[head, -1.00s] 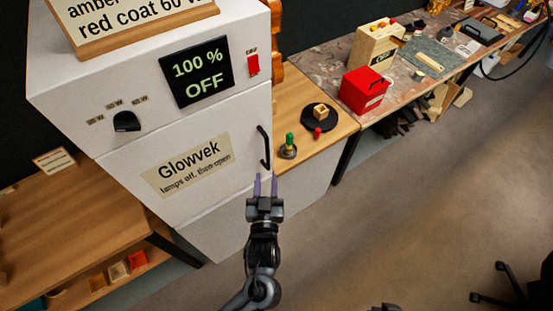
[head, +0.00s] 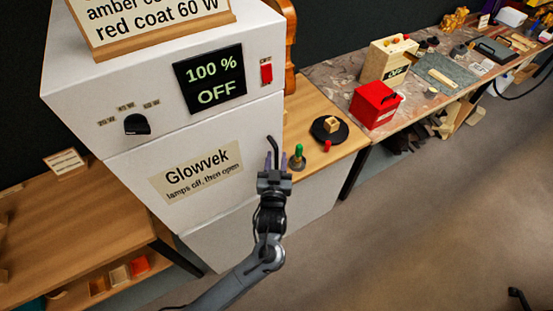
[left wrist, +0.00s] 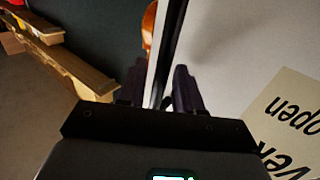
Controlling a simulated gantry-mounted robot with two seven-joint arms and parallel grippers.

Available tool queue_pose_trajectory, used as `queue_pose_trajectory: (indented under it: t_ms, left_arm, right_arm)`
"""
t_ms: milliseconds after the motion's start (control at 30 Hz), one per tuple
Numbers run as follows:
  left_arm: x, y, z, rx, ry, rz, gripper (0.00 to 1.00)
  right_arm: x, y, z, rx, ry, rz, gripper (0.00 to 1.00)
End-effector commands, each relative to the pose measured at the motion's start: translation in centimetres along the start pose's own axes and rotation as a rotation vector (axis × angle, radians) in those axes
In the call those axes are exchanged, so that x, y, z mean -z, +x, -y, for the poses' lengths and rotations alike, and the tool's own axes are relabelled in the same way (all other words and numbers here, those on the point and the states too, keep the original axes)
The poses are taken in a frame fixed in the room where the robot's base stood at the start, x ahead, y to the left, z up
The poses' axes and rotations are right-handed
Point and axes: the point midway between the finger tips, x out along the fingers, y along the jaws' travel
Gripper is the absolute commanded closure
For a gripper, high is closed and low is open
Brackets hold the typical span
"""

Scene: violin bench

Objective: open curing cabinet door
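The white curing cabinet's door (head: 222,196) carries a label reading "Glowvek, lamps off, then open". The door looks shut, flush with the cabinet front. Its dark handle (head: 270,142) is near the door's right edge, its lower part hidden by my gripper. My left gripper (head: 275,161) is at the handle, fingers pointing up. In the left wrist view the fingers (left wrist: 160,88) are apart, with a dark bar, apparently the handle (left wrist: 171,35), running between them. I cannot tell whether they touch it. My right gripper is not in view.
The cabinet display (head: 210,78) reads "100 % OFF". A red switch (head: 266,73) and a dark knob (head: 137,124) are on the upper front. Floor in front is clear.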

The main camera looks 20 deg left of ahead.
Motion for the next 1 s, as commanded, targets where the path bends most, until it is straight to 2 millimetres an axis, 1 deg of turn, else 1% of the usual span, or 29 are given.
queue_pose_trajectory:
  t_ms: [100,333,500,567,867,1000]
  left_arm:
    - [0.01,0.3,0.01,0.0,0.0,0.0,0.65]
    - [0.0,0.3,0.01,0.0,0.0,0.0,0.65]
    - [0.0,0.28,0.01,0.0,0.0,0.0,0.91]
    - [0.01,0.28,0.01,0.0,0.0,0.0,1.0]
    - [0.02,0.25,0.02,0.0,-0.001,0.0,1.0]
    - [0.11,-0.07,0.12,-0.006,0.0,0.0,1.0]
  right_arm:
    - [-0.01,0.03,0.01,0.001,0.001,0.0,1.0]
    - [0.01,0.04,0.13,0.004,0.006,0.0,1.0]
    - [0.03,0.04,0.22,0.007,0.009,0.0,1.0]
    - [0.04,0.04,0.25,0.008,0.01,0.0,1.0]
    - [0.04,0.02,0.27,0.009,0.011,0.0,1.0]
    - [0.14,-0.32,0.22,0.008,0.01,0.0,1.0]
